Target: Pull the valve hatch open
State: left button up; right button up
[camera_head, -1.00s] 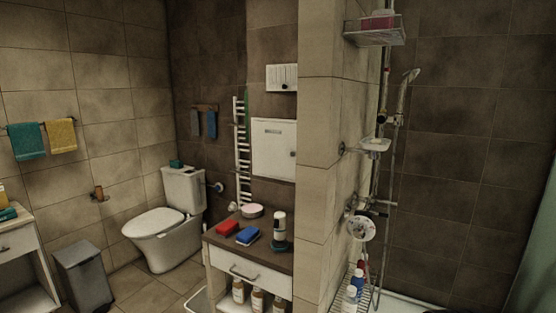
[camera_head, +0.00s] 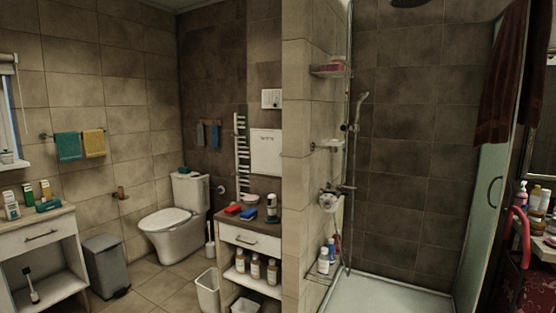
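The white square hatch panel (camera_head: 266,153) is on the dark tiled wall. It looks shut and flat to the wall, with a small dark slot or label near its top. The tiled partition edge stands just to its right, and the cabinet with bottles stands below it. Neither of my grippers is in view.
The drawer cabinet (camera_head: 251,240) and a white bin (camera_head: 208,291) stand before the hatch wall. A towel radiator (camera_head: 241,155) is left of the hatch, and the toilet (camera_head: 174,222) farther left. The partition (camera_head: 296,180) separates the shower tray (camera_head: 389,297). Floor (camera_head: 160,285) is clear at centre left.

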aim_at(266, 145)
jog(key=u, duration=0.5)
jog(key=i, duration=0.8)
jog(key=u, duration=0.45)
jog(key=i, duration=0.95)
jog(key=z, duration=1.1)
jog(key=i, duration=0.65)
jog(key=z, duration=0.7)
